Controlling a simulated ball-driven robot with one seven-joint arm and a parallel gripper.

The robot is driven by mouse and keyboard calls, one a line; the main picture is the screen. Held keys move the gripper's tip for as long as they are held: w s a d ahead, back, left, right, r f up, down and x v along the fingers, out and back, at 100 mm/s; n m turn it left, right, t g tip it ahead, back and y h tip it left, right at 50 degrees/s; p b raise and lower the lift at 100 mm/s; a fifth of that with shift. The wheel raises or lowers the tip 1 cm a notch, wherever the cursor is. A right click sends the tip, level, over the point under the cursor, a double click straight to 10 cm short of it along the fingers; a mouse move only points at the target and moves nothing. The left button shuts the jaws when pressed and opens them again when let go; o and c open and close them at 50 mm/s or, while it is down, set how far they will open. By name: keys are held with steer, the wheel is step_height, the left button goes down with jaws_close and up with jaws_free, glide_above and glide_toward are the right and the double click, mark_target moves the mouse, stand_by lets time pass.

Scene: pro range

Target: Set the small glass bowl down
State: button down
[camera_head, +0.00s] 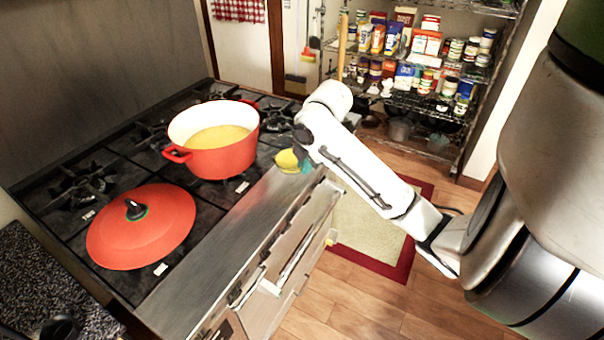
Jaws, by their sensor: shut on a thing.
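The small glass bowl (287,161) shows as a small rounded shape with yellow and some teal in it, at the front edge of the stove, right of the red pot. My gripper (303,161) is at the bowl's right side, partly hidden by my white arm, and is shut on it. The bowl looks tilted. Whether it touches the steel front ledge of the stove (225,232) or hangs above it cannot be told.
An open red pot (222,160) with yellow liquid stands on the stove, left of the bowl. Its red lid (140,232) lies on the nearer burners. The steel ledge is bare nearer the camera. A stocked wire shelf (425,95) and a red-bordered rug (370,235) are beyond.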

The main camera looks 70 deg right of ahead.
mark_target(302, 184)
steer(key=shift+w+d+f, duration=0.25)
steer(key=shift+w+f, duration=0.15)
steer(key=shift+f, duration=0.05)
steer(key=shift+w+d+f+p, duration=0.15)
steer(key=shift+f+p, duration=0.35)
steer(key=shift+f, duration=1.3)
steer(key=shift+f, duration=0.1)
steer(key=c, duration=1.5)
jaws_free()
steer(key=v, duration=1.2)
steer(key=shift+b, duration=0.3)
